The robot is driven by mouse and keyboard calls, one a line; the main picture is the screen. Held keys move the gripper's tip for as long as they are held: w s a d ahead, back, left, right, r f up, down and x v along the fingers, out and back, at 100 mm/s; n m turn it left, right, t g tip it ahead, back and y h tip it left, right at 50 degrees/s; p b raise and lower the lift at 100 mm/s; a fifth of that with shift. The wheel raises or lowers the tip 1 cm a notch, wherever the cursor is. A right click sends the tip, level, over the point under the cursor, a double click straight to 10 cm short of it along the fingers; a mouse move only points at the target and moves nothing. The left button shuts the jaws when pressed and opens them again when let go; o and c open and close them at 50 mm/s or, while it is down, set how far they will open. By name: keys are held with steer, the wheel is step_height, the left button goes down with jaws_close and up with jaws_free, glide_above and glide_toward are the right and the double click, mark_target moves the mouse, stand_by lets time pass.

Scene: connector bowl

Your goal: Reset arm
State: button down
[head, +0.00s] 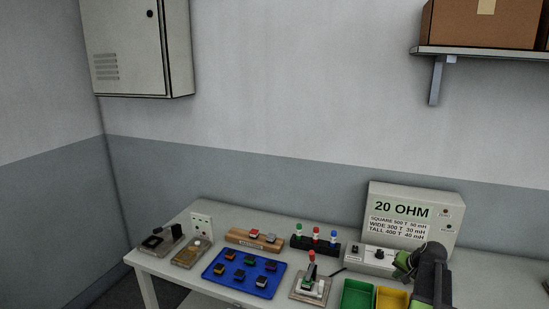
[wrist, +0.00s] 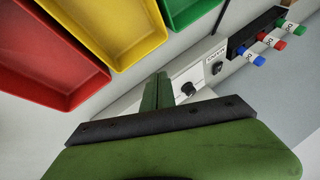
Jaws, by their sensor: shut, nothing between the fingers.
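My gripper (head: 408,262) shows at the lower right of the head view, green and dark, above the right part of the table. It is in front of the white control box (head: 370,258) and close to the bins. In the wrist view my gripper (wrist: 158,92) has its two green fingers together, with nothing between them. The control box with its dark knob (wrist: 188,88) lies beyond the fingertips. Part of my arm covers the lower right of the table in the head view.
Green (head: 357,295) and yellow (head: 391,300) bins stand by my gripper; a red bin (wrist: 40,60) shows in the wrist view. A 20 OHM panel (head: 410,215) stands behind. A blue tray (head: 222,285) of small parts and a rack of coloured connectors (head: 315,246) are further left.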

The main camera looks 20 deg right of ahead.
steer(key=w+a+f+n, duration=0.1)
steer(key=a, duration=0.6)
steer(key=w+a+n+g+y, duration=0.1)
steer(key=a+n, duration=0.1)
steer(key=a, duration=0.6)
steer(key=w+a+f+n+g+y, duration=0.1)
steer(key=a, duration=0.7)
steer(key=shift+w+a+f+n, duration=0.2)
steer(key=shift+w+f+n, duration=0.1)
steer(key=s+a+n+g, duration=0.2)
steer(key=s+a+n, duration=0.1)
steer(key=a, duration=0.9)
steer(key=s+a+f+n+g, duration=0.1)
steer(key=s+a, duration=0.3)
steer(key=a, duration=0.8)
steer(key=shift+s+a+f+n+g+h, duration=0.2)
steer(key=shift+a+n+g+h, duration=0.15)
steer(key=shift+n+g, duration=0.45)
